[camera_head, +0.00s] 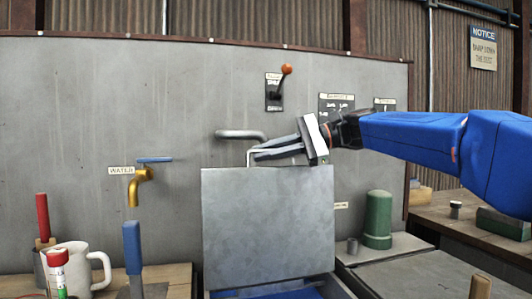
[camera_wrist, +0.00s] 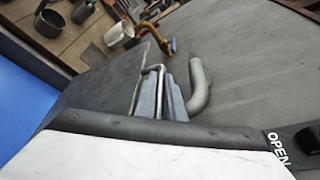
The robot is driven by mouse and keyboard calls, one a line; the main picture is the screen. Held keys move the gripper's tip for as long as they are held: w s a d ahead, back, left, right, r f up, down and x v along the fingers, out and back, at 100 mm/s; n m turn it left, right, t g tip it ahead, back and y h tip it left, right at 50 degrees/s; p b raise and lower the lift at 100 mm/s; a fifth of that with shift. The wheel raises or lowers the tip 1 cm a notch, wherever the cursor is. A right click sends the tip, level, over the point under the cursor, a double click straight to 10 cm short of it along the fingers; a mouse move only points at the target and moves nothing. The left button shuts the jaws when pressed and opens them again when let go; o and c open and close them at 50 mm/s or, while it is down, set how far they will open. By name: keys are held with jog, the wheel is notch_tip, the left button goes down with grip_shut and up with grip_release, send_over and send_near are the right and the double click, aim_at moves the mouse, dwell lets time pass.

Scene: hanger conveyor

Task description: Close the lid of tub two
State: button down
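A flat grey lid (camera_head: 268,220) stands upright at the back of a tub (camera_head: 215,294) with a blue inside, low in the head view. The tub is open, and its number does not show. A thin wire handle (camera_head: 249,157) sits at the lid's top edge. My gripper (camera_head: 262,153) reaches in from the right, its fingers close together along the handle's bar and seemingly shut on it. In the wrist view the handle (camera_wrist: 159,85) lies between the fingers (camera_wrist: 168,95), with the dark lid (camera_wrist: 95,90) to the left. Part of the handle is hidden by the fingers.
A curved grey pipe (camera_head: 240,134) sticks out of the wall close behind my gripper. A red-knobbed lever (camera_head: 285,72) is above. A brass tap (camera_head: 140,188), a white mug (camera_head: 78,268) and blue-handled tool (camera_head: 132,248) stand left. A green cylinder (camera_head: 378,218) stands right.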

jog(key=shift+s, duration=0.1)
jog(key=shift+s+d, duration=0.15)
jog(key=shift+s, duration=0.35)
jog(key=s+d+f+n, duration=0.2)
jog(key=s+f, duration=0.1)
jog(key=s, duration=0.5)
jog(key=s+d+f+n+t+y, duration=0.1)
jog(key=s+d+f+n, duration=0.1)
jog(key=s, duration=0.7)
jog(key=s+d+f+n+y, duration=0.1)
jog(key=s+d+f+n, duration=0.1)
jog(key=s+f, duration=0.3)
jog(key=shift+s+d+f+t, duration=0.3)
jog(key=shift+s+d, duration=0.45)
jog(key=shift+s, duration=1.15)
jog(key=c, duration=2.1)
grip_release()
